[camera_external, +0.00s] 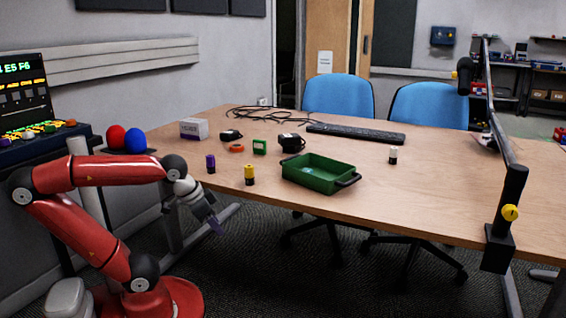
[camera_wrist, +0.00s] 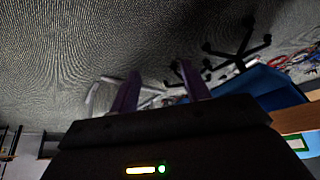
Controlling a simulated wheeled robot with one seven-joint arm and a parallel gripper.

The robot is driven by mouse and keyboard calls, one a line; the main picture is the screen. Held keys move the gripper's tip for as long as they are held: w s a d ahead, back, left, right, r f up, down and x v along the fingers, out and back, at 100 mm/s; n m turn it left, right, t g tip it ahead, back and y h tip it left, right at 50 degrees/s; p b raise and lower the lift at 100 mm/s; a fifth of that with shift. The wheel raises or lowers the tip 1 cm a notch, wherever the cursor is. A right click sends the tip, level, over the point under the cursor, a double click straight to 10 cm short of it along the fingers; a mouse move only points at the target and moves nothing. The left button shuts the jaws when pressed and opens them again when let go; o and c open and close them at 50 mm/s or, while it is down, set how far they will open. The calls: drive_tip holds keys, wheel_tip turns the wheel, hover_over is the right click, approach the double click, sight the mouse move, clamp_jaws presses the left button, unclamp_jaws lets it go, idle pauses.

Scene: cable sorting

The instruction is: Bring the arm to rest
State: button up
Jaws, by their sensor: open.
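My red arm stands at the left of the external view, bent back beside the table. My gripper (camera_external: 216,226) hangs low, off the near left edge of the table, pointing down and right. In the wrist view my gripper (camera_wrist: 160,88) shows two purple fingers spread apart with nothing between them. Dark carpet and chair legs lie beyond them. The gripper is clear of every object on the table.
The wooden table (camera_external: 440,195) carries a green tray (camera_external: 308,180), a black keyboard (camera_external: 355,133), cables, a white box (camera_external: 193,129), and several small items. Two blue chairs (camera_external: 338,95) stand behind. A black post (camera_external: 507,205) rises at the right edge.

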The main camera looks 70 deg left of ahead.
drive_tip(key=r+p, duration=0.1)
drive_tip(key=p, duration=0.1)
drive_tip(key=s+m+p, duration=0.1)
drive_tip(key=p, duration=0.2)
drive_tip(key=shift+s+d+r+h, duration=0.15)
drive_tip(key=shift+s+r+h, duration=0.1)
drive_tip(key=shift+r+h, duration=0.1)
idle(0.9)
